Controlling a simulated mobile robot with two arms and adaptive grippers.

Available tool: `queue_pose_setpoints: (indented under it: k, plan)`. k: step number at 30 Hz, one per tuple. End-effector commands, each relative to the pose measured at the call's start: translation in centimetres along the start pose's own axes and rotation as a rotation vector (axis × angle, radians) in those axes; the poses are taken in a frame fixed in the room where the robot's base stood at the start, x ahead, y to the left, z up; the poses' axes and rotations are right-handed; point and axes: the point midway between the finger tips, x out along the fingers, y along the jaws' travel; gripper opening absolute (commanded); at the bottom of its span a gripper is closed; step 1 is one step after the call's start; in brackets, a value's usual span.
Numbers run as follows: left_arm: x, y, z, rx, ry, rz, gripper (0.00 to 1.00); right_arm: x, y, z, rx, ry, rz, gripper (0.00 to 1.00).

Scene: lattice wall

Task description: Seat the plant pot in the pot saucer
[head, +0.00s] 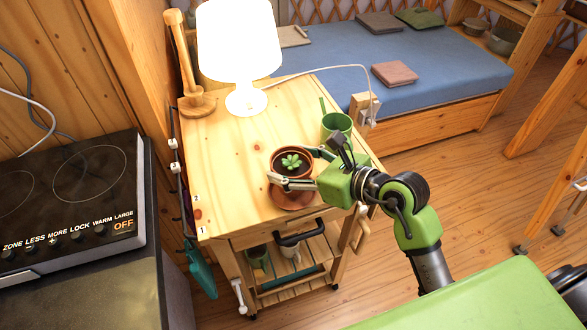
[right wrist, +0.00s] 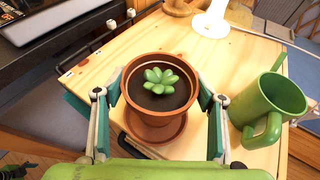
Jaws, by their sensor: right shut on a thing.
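The plant pot (head: 291,174) is terracotta brown with dark soil and a small green succulent. It is upright between the fingers of my right gripper (head: 288,168), one on each side, and it also shows in the right wrist view (right wrist: 158,118). The pot saucer (head: 292,199) is a round brown dish on the wooden cart top, at its front edge. It also shows in the right wrist view (right wrist: 157,137), below the pot and partly hidden by it. The pot looks held over the saucer; I cannot tell whether they touch. My left gripper is not in view.
A green mug (head: 336,124) stands on the cart right of the pot, close to my right gripper. A lit white lamp (head: 240,50) and a wooden stand (head: 190,80) are at the back. The cart top (head: 225,160) is clear left of the pot.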

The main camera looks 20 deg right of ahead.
Motion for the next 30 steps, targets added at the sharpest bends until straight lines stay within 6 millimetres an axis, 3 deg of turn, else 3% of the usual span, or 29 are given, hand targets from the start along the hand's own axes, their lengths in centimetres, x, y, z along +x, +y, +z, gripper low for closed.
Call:
queue_pose_setpoints:
  k: [4,15,16,18,30]
  plan:
    - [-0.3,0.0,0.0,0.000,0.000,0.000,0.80,0.6,0.0,-1.5,0.003,-0.001,0.000,0.34]
    - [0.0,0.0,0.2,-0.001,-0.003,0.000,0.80,0.8,0.0,-2.0,0.000,-0.001,0.000,0.34]
    - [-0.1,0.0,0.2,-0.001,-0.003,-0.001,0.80,0.7,0.0,-2.0,0.001,0.001,0.000,0.69]
    - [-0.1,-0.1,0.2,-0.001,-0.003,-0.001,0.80,0.7,0.0,-2.0,0.001,0.001,0.000,0.80]
    - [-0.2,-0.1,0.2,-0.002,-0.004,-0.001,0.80,0.4,0.0,-1.8,0.000,0.001,-0.001,0.80]
